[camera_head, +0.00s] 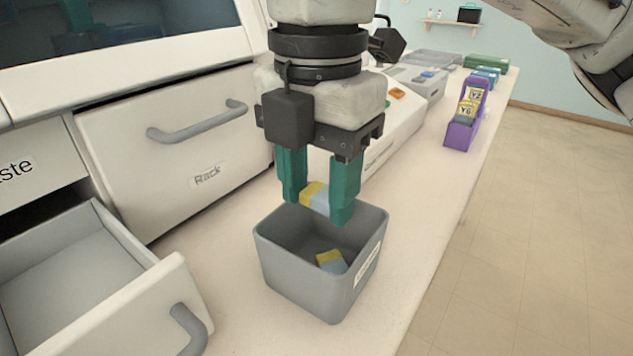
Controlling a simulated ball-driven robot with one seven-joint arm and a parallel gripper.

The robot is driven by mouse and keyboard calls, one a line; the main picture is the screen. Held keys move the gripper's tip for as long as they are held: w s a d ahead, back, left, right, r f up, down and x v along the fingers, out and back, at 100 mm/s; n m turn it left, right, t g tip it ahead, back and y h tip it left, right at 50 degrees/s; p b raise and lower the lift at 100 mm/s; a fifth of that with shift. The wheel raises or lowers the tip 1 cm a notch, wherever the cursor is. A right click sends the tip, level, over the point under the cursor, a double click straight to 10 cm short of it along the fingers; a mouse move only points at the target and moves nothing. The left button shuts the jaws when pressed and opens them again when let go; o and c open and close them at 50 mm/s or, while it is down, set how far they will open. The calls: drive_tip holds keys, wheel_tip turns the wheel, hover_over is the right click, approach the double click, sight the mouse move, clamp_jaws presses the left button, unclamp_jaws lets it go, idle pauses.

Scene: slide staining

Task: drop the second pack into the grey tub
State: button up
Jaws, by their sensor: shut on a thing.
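My gripper (318,197) has green fingers and points down above the grey tub (305,285). It is shut on a small yellow and light-blue pack (315,195), held around the height of the tub's far rim. Another pack (331,262), also yellow and light blue, lies inside the tub toward the right. The tub is open at the top and has a white label on its right side; its wording is too small to read. The fingers hide part of the held pack.
An open drawer (120,290) juts out at the lower left, beside a shut drawer labelled Rack (180,130). A purple holder (460,135) with yellow-labelled packs stands farther back near the counter's right edge. White equipment (395,125) stands behind my gripper. The counter near the tub is clear.

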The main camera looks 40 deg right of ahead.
sight(318, 200)
drive_tip(key=shift+f, duration=0.2)
drive_tip(key=o, duration=1.1)
drive_tip(key=shift+r, duration=0.1)
wheel_tip(318, 200, up, 11)
drive_tip(key=p, duration=0.3)
drive_tip(key=shift+f, duration=0.2)
